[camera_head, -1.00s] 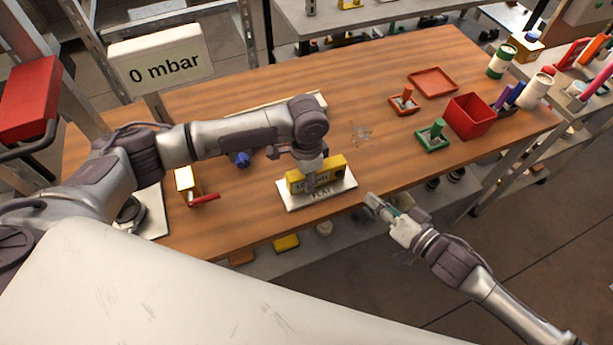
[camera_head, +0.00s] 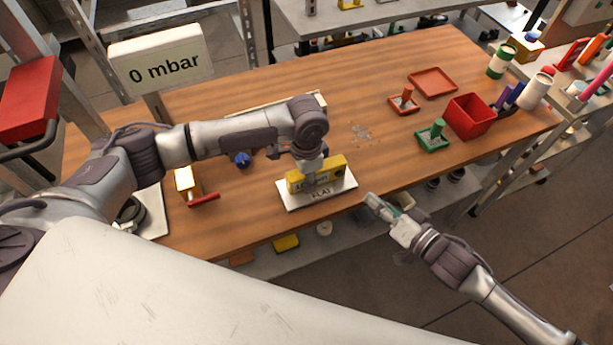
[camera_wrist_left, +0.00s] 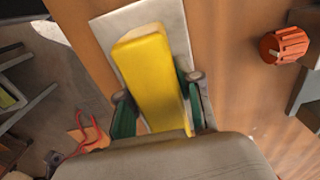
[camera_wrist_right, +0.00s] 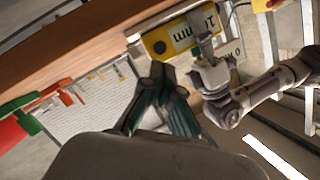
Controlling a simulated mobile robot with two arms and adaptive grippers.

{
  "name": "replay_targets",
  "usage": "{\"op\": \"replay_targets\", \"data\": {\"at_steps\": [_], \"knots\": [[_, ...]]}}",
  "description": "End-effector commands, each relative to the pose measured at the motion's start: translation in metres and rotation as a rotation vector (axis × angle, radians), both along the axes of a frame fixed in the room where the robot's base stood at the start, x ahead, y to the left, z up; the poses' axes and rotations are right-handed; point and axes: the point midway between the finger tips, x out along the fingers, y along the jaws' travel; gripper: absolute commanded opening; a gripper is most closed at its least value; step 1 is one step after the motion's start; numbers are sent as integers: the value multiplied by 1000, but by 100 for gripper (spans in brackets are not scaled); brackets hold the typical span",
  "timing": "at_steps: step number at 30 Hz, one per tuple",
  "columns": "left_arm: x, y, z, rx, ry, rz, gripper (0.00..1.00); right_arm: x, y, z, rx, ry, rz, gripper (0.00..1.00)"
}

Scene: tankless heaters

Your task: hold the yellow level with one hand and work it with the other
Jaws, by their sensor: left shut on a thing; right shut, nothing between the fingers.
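The yellow level (camera_head: 330,168) stands on the white plate marked FLAT (camera_head: 343,191) near the table's front edge. My left gripper (camera_head: 313,180) comes down on it from above. In the left wrist view its green-padded fingers (camera_wrist_left: 157,88) lie on both sides of the yellow body (camera_wrist_left: 146,62), shut on it. My right gripper (camera_head: 371,201) is shut and empty, just off the front edge, right of the plate and apart from the level. In the right wrist view its fingertips (camera_wrist_right: 160,76) point towards the level (camera_wrist_right: 152,38), whose face carries a pale label.
A sign reading 0 mbar (camera_head: 162,62) stands at the left. A red bin (camera_head: 470,116) and green holder (camera_head: 433,137) stand right. The table's middle is mostly clear.

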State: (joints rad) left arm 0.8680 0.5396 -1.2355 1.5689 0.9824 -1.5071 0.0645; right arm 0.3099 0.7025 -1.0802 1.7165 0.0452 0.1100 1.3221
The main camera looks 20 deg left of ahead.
Motion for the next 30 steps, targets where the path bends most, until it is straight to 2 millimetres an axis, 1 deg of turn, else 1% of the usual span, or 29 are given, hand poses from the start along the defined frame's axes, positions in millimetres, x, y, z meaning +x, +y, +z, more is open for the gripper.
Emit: {"op": "replay_targets", "data": {"at_steps": [4,8,12,15,17,19,24,27,30], "knots": [[0,0,0,-1,-1,0,0,-5,9,-7,-37,-23,-1,0],[0,0,0,-1,-1,0,0,-16,32,-24,-148,-93,-17,0],[0,0,0,-1,-1,0,0,-25,56,-42,-339,-213,-86,0],[0,0,0,-1,-1,0,0,-27,65,-47,-487,-296,-170,0],[0,0,0,0,0,0,0,-29,66,-47,-577,-339,-231,0],[0,0,0,0,0,0,0,-27,61,-45,-695,-384,-306,0],[0,0,0,-1,-1,0,0,-30,42,-35,-939,-440,-474,0],[0,0,0,-1,-1,0,0,-33,31,-28,-1040,-451,-544,0],[0,0,0,-1,-1,0,0,-35,24,-24,-1103,-455,-585,0]]}}
